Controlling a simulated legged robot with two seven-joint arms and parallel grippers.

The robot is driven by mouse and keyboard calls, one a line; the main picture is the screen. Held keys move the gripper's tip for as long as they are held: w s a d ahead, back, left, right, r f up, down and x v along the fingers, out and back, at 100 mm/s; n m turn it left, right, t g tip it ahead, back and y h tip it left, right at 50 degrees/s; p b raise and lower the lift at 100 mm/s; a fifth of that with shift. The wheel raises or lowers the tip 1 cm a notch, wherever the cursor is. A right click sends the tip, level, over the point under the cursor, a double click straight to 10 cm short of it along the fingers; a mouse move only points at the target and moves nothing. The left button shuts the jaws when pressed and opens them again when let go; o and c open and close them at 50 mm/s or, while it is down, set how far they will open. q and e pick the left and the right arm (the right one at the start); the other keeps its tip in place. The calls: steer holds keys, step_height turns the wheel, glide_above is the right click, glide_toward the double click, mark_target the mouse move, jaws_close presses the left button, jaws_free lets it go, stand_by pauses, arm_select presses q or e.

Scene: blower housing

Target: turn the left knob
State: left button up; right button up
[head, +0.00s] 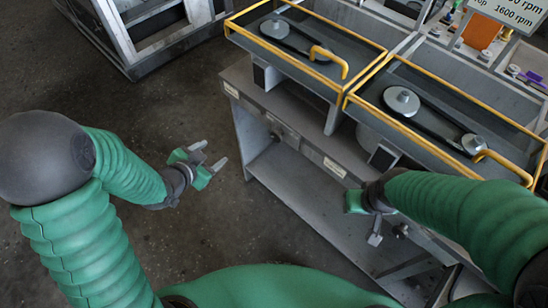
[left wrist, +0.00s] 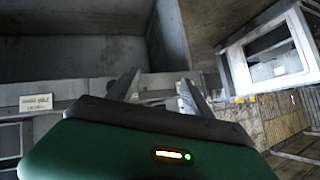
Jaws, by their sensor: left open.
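My left gripper (head: 211,154) is open and empty in the head view, with its fingers apart over the floor just left of the blower housing's bench (head: 241,148). In the left wrist view its two fingers (left wrist: 158,92) stand apart with nothing between them, facing grey metal panels. My right gripper (head: 375,236) hangs over the bench's front, partly hidden by its own arm; its jaw opening is unclear. I cannot make out the left knob for certain in either view. Small fittings (head: 275,136) on the bench front are too small to identify.
Two yellow-edged trays (head: 237,30) (head: 345,102) with pulleys, belts and yellow handles (head: 330,61) (head: 503,166) top the bench. A lower shelf (head: 290,176) lies beneath. A grey frame (head: 128,48) stands at upper left. The floor (head: 205,88) between is clear.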

arm_select(q)
steer(key=d+f+m+t+h+b, duration=0.2)
steer(key=d+f+m+h+b, duration=0.1)
steer(key=d+f+h+b, duration=0.4)
steer(key=m+t+h+b, duration=0.1)
steer(key=m+h+b, duration=0.1)
glide_toward(275, 138)
steer(key=x, duration=0.9)
steer(key=shift+w+d, duration=0.2)
arm_select(e)
steer(key=s+x, duration=0.2)
steer(key=x, duration=1)
steer(key=shift+s+f, duration=0.3)
steer(key=shift+f, duration=0.35)
arm_select(q)
jaws_close()
steer(key=shift+n, duration=0.4)
arm_select(e)
steer(key=shift+r, duration=0.2)
